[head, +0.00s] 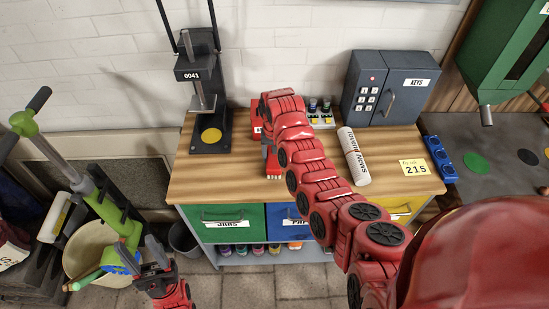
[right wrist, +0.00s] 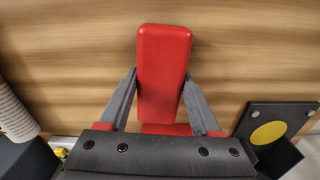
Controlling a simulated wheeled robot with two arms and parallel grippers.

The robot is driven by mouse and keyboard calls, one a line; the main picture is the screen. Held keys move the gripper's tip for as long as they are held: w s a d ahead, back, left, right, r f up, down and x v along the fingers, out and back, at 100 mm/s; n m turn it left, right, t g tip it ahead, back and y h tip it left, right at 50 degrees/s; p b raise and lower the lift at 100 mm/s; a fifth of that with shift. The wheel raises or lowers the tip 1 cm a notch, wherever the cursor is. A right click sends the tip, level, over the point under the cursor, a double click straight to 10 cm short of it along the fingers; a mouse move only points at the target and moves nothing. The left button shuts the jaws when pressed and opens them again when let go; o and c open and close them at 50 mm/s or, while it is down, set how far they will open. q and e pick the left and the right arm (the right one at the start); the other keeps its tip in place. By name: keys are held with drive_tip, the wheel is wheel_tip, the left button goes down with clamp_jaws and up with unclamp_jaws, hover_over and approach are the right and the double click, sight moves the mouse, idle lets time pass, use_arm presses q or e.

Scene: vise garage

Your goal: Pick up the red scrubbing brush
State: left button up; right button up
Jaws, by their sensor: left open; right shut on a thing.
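The red scrubbing brush (right wrist: 165,70) shows in the right wrist view as a smooth red block with rounded corners, over the wooden bench top. The two grey fingers of my right gripper (right wrist: 161,84) are shut on its sides. In the head view my right gripper (head: 272,162) is over the left-middle part of the bench, and its arm hides most of the brush. I cannot tell whether the brush touches the bench. My left gripper (head: 142,256) is open and low at the left, away from the bench, near a green and grey stand.
The wooden workbench (head: 390,187) holds a black press (head: 205,138), a grey key box (head: 388,88), a rolled newspaper (head: 354,157) and a yellow 215 card (head: 415,167). A beige bucket (head: 84,247) is at the left.

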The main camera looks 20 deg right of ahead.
sight(277, 162)
drive_tip(key=shift+w+r+b, duration=0.1)
drive_tip(key=shift+r+b, duration=0.3)
wheel_tip(277, 162, up, 2)
drive_tip(key=shift+r+b, duration=0.15)
drive_tip(key=shift+b, duration=0.75)
drive_tip(key=s+p, duration=0.1)
drive_tip(key=p, duration=0.1)
drive_tip(key=s+r+p, duration=0.1)
drive_tip(key=s+p, duration=0.1)
drive_tip(key=p, duration=0.1)
drive_tip(key=shift+s+a+r, duration=0.1)
drive_tip(key=shift+a, duration=0.05)
drive_tip(key=s+p, duration=0.1)
drive_tip(key=s, duration=0.1)
drive_tip(key=s+p, duration=0.2)
drive_tip(key=s, duration=0.1)
drive_tip(key=shift+a+r, duration=0.15)
drive_tip(key=shift+a, duration=0.05)
drive_tip(key=s+p, duration=0.1)
drive_tip(key=s, duration=0.7)
drive_tip(key=shift+a, duration=0.15)
drive_tip(key=shift+r, duration=0.1)
